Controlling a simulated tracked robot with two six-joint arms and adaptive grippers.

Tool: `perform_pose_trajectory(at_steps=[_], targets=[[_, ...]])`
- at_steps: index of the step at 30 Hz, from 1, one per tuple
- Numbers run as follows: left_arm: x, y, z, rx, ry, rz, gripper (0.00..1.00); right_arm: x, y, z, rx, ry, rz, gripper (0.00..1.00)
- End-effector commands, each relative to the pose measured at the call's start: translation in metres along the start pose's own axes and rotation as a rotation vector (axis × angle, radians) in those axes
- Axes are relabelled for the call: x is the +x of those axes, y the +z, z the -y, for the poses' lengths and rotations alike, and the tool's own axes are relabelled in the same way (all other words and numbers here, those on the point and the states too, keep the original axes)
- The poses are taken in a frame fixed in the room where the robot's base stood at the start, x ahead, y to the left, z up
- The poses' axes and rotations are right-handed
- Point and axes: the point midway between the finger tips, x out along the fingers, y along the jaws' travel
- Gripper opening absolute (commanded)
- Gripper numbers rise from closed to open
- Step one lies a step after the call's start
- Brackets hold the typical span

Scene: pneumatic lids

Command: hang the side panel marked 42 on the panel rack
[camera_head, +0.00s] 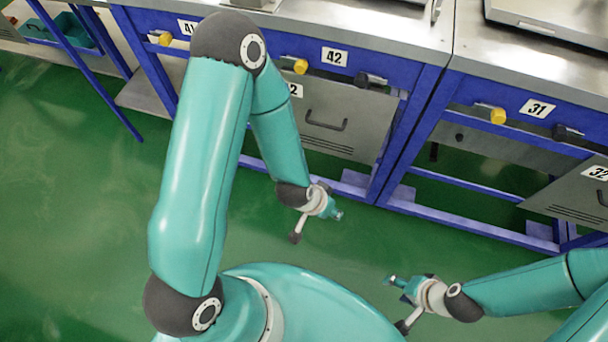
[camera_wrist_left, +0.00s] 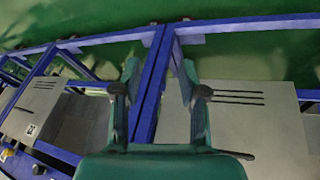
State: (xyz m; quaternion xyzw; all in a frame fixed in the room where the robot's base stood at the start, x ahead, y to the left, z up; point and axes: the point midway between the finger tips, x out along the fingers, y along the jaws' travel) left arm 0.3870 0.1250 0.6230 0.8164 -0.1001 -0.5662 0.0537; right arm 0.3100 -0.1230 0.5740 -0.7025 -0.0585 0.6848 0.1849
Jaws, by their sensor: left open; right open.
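The grey side panel (camera_head: 350,118) hangs in the blue bench front below the plate marked 42. It has a dark bar handle, slots, and a label of which only a "2" shows; my left arm hides the rest. The panel (camera_wrist_left: 255,125) also shows in the left wrist view, on the right, with slots and part of its handle. My left gripper (camera_head: 338,214) is low in front of the panel, apart from it; its spread fingers (camera_wrist_left: 160,75) are empty. My right gripper (camera_head: 391,281) is open and empty, farther right. I cannot make out a panel rack.
A second grey panel, marked 32 (camera_head: 577,199), sits at the right under the bench section marked 31. Yellow knobs (camera_head: 300,66) and dark fittings stick out along the blue rail. Blue legs and low bars (camera_head: 470,227) stand near the grippers. The green floor (camera_head: 80,200) at left is clear.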

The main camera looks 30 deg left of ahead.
Motion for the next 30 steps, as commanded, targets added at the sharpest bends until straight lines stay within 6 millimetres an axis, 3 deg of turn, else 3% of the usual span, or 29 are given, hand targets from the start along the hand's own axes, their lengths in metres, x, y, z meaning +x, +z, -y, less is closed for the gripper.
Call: perform_pose_trajectory(at_steps=[1, 5, 9, 15, 19, 24, 30], targets=[[0.027, -0.01, 0.008, 0.073, -0.033, -0.076, 0.42, 0.039, 0.0, -0.014, 0.0, 0.0, 0.001, 0.57], [0.04, -0.05, 0.021, 0.28, -0.155, -0.261, 0.42, 0.09, 0.0, -0.033, 0.0, 0.0, 0.001, 0.57], [0.04, -0.085, 0.032, 0.483, -0.327, -0.429, 0.42, 0.143, -0.001, -0.051, 0.0, 0.0, 0.0, 0.57], [0.025, -0.109, 0.047, 0.716, -0.627, -0.587, 0.42, 0.218, -0.001, -0.079, 0.0, 0.0, 0.0, 0.57], [0.01, -0.108, 0.059, 0.827, -0.842, -0.629, 0.42, 0.266, -0.002, -0.096, 0.0, 0.0, 0.0, 0.57], [-0.009, -0.091, 0.075, 0.915, -1.097, -0.603, 0.42, 0.32, -0.002, -0.116, 0.0, 0.0, 0.0, 0.57], [-0.025, -0.069, 0.091, 0.959, -1.276, -0.522, 0.42, 0.355, -0.002, -0.128, 0.0, 0.0, 0.0, 0.57]])
